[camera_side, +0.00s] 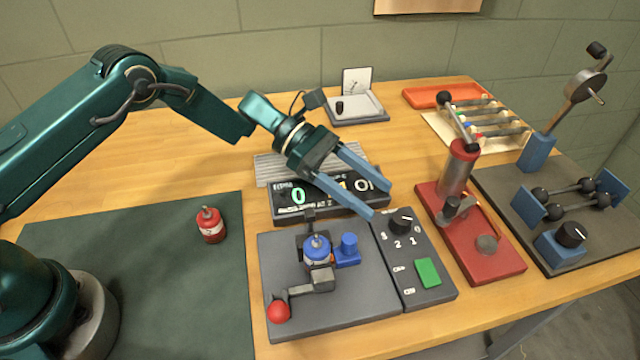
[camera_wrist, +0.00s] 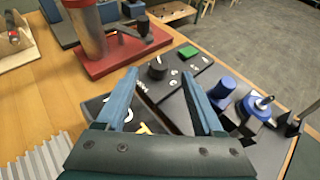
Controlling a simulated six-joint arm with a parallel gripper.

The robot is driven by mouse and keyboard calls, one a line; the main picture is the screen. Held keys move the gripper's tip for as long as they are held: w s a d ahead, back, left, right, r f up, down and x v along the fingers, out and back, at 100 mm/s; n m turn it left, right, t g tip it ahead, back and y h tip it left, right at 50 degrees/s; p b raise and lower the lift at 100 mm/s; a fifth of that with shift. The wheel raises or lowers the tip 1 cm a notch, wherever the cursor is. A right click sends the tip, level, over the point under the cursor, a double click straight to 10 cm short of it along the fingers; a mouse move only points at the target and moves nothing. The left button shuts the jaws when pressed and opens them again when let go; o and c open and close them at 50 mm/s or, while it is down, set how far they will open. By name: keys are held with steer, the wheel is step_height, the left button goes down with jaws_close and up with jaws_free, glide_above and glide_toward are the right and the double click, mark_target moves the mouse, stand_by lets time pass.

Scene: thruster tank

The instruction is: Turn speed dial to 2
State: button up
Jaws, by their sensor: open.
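The speed dial (camera_side: 401,221) is a black round knob on a dark control panel (camera_side: 428,293), with white marks 0, 1, 2 and 3 around its front side. I cannot tell which mark its pointer faces. My gripper (camera_side: 379,200) is open and empty, with its blue fingers slanting down just above and behind the dial, apart from it. In the wrist view, the dial (camera_wrist: 157,70) shows between the two fingertips of my gripper (camera_wrist: 159,74), beyond them. A green button (camera_side: 428,272) sits on the same panel.
A black display (camera_side: 290,207) showing a green 0 lies below my gripper. A grey base (camera_side: 350,310) with a blue canister (camera_side: 316,248) and red-knobbed lever is left of the panel. A red-based pump (camera_side: 500,270) stands close right. A red canister (camera_side: 210,226) stands on the green mat.

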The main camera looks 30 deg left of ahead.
step_height(320, 180, up, 9)
steer(key=m, duration=0.1)
steer(key=m+t+y, duration=0.3)
steer(key=m+y, duration=0.8)
steer(key=m, duration=1.4)
glide_toward(402, 217)
steer(key=x, duration=0.3)
steer(key=shift+f, duration=0.2)
steer(key=shift+x, duration=2.55)
